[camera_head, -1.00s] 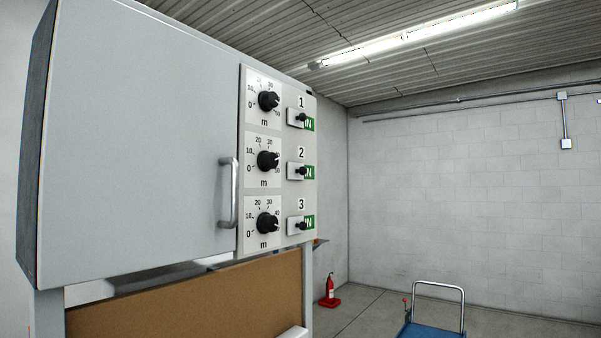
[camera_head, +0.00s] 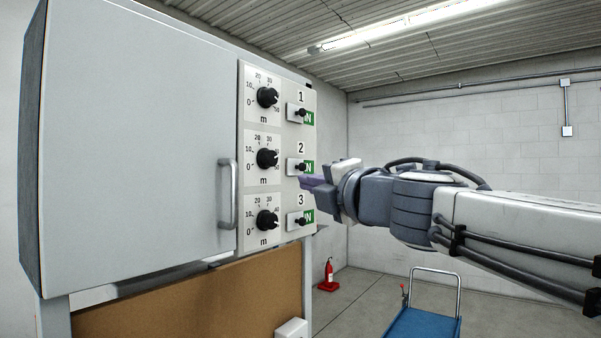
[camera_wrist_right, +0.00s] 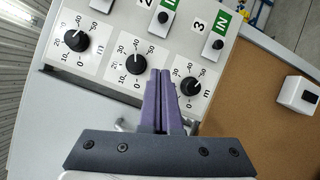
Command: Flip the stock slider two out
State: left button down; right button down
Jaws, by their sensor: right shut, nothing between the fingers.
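The slider for row 2 (camera_head: 301,167) is a small black knob on a pale plate, with a green IN label showing to its right. It sits on the grey panel (camera_head: 311,240) beside the row 2 dial (camera_head: 267,159). Sliders 1 (camera_head: 302,113) and 3 (camera_head: 301,218) also show green IN labels. My right gripper (camera_head: 304,183) is shut and empty, with its purple fingertips just below and right of slider 2; contact cannot be told. In the right wrist view its shut fingers (camera_wrist_right: 161,75) point at the panel, and slider 2 (camera_wrist_right: 163,17) is near the top edge. My left gripper is not in view.
A cabinet door handle (camera_head: 228,194) stands out left of the dials. A brown board (camera_head: 200,300) is below the cabinet. A fire extinguisher (camera_head: 329,274) and a blue cart (camera_head: 422,323) stand on the floor to the right.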

aim_at(294, 170)
jog(key=x, duration=0.9)
jog(key=shift+w+a+p, duration=0.15)
jog(key=shift+w+p, duration=0.1)
jog(key=shift+p, duration=0.05)
jog(key=shift+w+d+r+p, duration=0.3)
jog(key=shift+w+d+p, duration=0.05)
jog(key=shift+w+d, duration=0.25)
jog(key=shift+w+d+r+p, duration=0.3)
jog(key=shift+w+d, duration=0.2)
jog(key=shift+w, duration=0.1)
jog(key=shift+w+d, duration=0.25)
jog(key=shift+d, duration=0.05)
jog(key=shift+w+d, duration=0.2)
jog(key=shift+w, duration=0.1)
jog(key=w+d+p, duration=0.1)
jog(key=w, duration=0.1)
jog(key=w+d+p, duration=0.1)
jog(key=w+d, duration=0.1)
jog(key=shift+w+d, duration=0.1)
jog(key=shift+w, duration=0.05)
